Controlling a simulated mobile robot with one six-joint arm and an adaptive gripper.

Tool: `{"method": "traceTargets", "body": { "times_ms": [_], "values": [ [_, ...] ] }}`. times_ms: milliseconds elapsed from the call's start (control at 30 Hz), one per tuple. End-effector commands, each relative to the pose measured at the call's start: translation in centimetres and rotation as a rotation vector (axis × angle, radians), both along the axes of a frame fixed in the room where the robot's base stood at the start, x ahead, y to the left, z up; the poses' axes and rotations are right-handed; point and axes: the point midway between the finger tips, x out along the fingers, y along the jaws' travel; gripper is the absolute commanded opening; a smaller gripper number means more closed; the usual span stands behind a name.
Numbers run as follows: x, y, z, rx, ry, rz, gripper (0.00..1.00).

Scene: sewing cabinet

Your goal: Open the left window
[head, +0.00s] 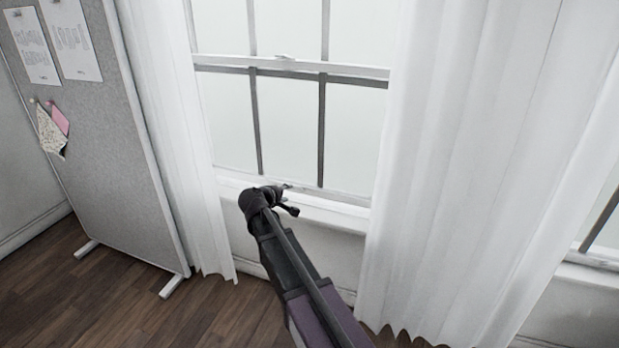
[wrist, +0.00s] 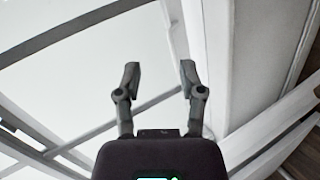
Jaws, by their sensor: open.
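The left window (head: 290,120) is a white-framed sash window with dark glazing bars, between two white curtains in the head view. Its lower sash appears down at the sill (head: 330,213), with a small latch (head: 284,57) on the middle rail. My gripper (head: 288,203) is low in front of the sash's bottom rail, partly covering it. Whether it touches the rail cannot be told. In the wrist view my gripper (wrist: 159,75) has its two fingers apart with nothing between them. Window bars and pale glass (wrist: 60,80) show behind and left of the fingers.
A grey pinboard (head: 95,130) with pinned papers stands at the left on white feet. A white curtain (head: 180,130) hangs left of the window and a wide curtain (head: 475,150) right of it. Another window (head: 600,235) shows at the right edge. Wooden floor (head: 120,315) is clear.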

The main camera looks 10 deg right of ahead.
Motion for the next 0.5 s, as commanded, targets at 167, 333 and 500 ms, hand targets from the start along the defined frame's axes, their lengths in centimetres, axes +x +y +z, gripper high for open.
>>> {"method": "traceTargets", "body": {
  "times_ms": [167, 333, 500],
  "values": [
    [-1.1, -0.7, 1.4, 0.036, 0.014, -0.027, 0.51],
    [-2.0, -1.3, 2.2, 0.070, 0.028, -0.049, 0.51],
    [-3.0, -1.9, 3.1, 0.104, 0.042, -0.075, 0.51]
  ]
}}
